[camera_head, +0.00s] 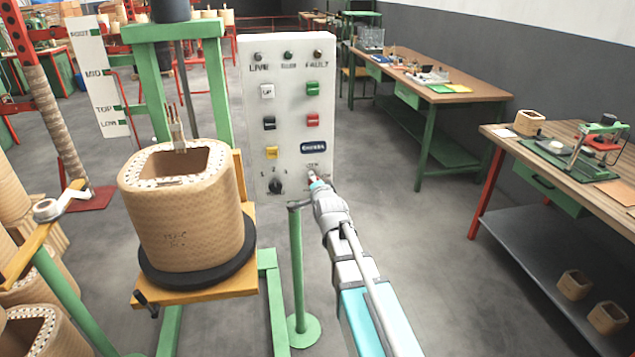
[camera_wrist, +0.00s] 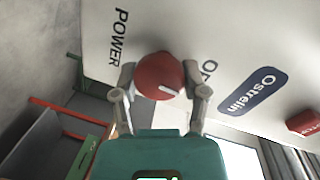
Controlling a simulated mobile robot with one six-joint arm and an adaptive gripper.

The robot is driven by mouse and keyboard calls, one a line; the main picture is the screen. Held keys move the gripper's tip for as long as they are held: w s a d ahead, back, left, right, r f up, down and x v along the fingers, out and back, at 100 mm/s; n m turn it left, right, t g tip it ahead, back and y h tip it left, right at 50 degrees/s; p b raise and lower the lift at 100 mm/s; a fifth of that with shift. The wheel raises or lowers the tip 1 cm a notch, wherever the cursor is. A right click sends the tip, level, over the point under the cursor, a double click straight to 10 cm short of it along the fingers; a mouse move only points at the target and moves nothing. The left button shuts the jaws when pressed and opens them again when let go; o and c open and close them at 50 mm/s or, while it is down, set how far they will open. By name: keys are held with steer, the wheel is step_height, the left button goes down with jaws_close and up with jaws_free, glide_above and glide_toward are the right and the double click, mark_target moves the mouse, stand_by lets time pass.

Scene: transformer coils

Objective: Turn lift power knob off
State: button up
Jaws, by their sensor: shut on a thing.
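The red power knob (camera_wrist: 158,72) is on the white control panel (camera_head: 246,110), with a short white mark on its face, in the wrist view. The word POWER stands beside it, and another word is partly covered by a finger. My gripper (camera_wrist: 161,82) has one finger on each side of the knob and is shut on it. In the head view my gripper (camera_head: 312,179) reaches the panel's lower right corner and mostly hides the knob there.
The panel also carries a black rotary knob (camera_head: 276,186), coloured buttons and lamps. A large wound coil (camera_head: 185,225) stands on a yellow platform left of the panel. A green post (camera_head: 297,270) stands just left of my arm. Workbenches (camera_head: 450,88) line the right side.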

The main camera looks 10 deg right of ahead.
steer(key=shift+n, duration=0.5)
steer(key=o, duration=1.2)
steer(key=shift+c, duration=0.2)
steer(key=shift+s, duration=0.1)
